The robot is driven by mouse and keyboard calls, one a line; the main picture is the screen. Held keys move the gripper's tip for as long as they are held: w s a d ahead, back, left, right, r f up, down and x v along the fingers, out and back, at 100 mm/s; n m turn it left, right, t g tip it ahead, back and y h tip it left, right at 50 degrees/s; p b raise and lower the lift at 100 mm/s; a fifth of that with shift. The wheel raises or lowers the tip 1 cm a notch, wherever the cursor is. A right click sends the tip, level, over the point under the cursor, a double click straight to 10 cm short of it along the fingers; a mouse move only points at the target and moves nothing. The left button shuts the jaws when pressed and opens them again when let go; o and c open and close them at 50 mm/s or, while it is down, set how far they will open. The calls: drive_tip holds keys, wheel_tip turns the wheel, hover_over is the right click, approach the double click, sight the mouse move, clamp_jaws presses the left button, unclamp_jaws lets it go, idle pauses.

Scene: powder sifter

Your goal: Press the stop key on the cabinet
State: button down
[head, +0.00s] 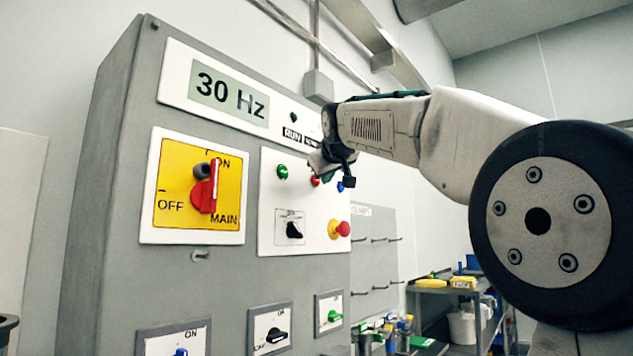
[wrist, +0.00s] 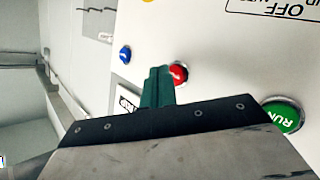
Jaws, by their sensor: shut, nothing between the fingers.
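The grey cabinet (head: 118,150) stands at the left in the head view. On its white control plate (head: 300,232), a red button (head: 315,181) sits between the green button (head: 282,172) and the blue button (head: 340,187). In the wrist view the red button (wrist: 178,73) shows just beyond my gripper's green fingers (wrist: 160,84), partly covered by them. A partly hidden label (wrist: 126,104) lies near it. My gripper (head: 332,176) is shut and empty, right in front of the plate. I cannot tell whether the fingertips touch the red button.
A red-and-yellow mushroom knob (head: 339,229) and a black selector (head: 293,230) are lower on the plate. The yellow main switch (head: 200,190) is to the left. The display (head: 230,97) reads 30 Hz. A cluttered bench (head: 440,289) stands at the back right.

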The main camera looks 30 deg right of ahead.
drive_tip(key=s, duration=0.1)
drive_tip(key=s+d, duration=0.1)
drive_tip(key=s, duration=0.2)
drive_tip(key=shift+s+d, duration=0.35)
idle(0.9)
drive_tip(key=s+a+f+m+g+y, duration=0.1)
drive_tip(key=s+a+f+g+y, duration=0.15)
drive_tip(key=f, duration=0.95)
drive_tip(key=s+a+f+m+g+y, duration=0.1)
drive_tip(key=s+a+f+g, duration=0.25)
drive_tip(key=f, duration=0.75)
drive_tip(key=s+a+f+g, duration=0.2)
drive_tip(key=s+a+f, duration=0.2)
drive_tip(key=s+f, duration=0.5)
drive_tip(key=s+a+f+g+y, duration=0.1)
drive_tip(key=s+a+f, duration=0.3)
drive_tip(key=s+f, duration=0.4)
drive_tip(key=s+a+f+n+g+y, duration=0.1)
drive_tip(key=s+a+f+g, duration=0.2)
drive_tip(key=s+f, duration=0.6)
drive_tip(key=shift+s+a+f, duration=0.35)
drive_tip(key=shift+a+f, duration=0.45)
drive_tip(key=shift+a, duration=0.15)
